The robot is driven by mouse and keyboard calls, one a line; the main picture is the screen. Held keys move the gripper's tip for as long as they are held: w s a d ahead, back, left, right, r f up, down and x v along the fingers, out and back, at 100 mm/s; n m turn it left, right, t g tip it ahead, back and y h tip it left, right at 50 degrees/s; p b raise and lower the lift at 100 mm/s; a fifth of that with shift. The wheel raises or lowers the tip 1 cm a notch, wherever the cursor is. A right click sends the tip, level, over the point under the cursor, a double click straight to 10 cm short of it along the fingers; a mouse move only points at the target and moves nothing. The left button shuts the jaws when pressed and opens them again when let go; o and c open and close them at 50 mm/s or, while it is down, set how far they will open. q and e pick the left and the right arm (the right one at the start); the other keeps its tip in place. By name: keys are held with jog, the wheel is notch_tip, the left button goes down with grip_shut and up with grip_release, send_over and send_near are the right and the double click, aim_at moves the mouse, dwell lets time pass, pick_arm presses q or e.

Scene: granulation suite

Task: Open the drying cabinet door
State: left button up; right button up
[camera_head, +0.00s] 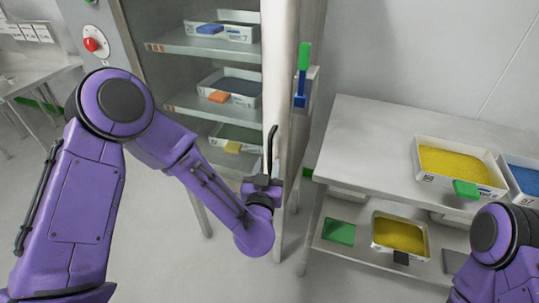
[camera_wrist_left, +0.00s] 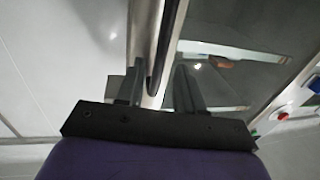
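The drying cabinet (camera_head: 285,70) stands in the upper middle of the head view, with trays visible behind its front. A dark upright door handle (camera_head: 271,150) is at the front's right edge; it also shows in the left wrist view (camera_wrist_left: 168,35). My left gripper (camera_head: 262,182) is at the handle's lower end. In the left wrist view its two fingers (camera_wrist_left: 157,85) are apart, with the handle's lower end between them and gaps showing beside it. The door looks closed, though its edge is hard to make out. My right gripper is out of view.
A steel table (camera_head: 360,130) with a tray of yellow granules (camera_head: 455,165) stands to the right. Its lower shelf holds another yellow tray (camera_head: 400,236). A red knob (camera_head: 91,44) is on the panel left of the cabinet. Floor is clear below the cabinet.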

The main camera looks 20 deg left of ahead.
aim_at(270, 157)
pick_arm(q)
jog(key=w, duration=0.5)
jog(key=shift+a+p, duration=0.35)
jog(key=shift+a, duration=0.05)
grip_shut()
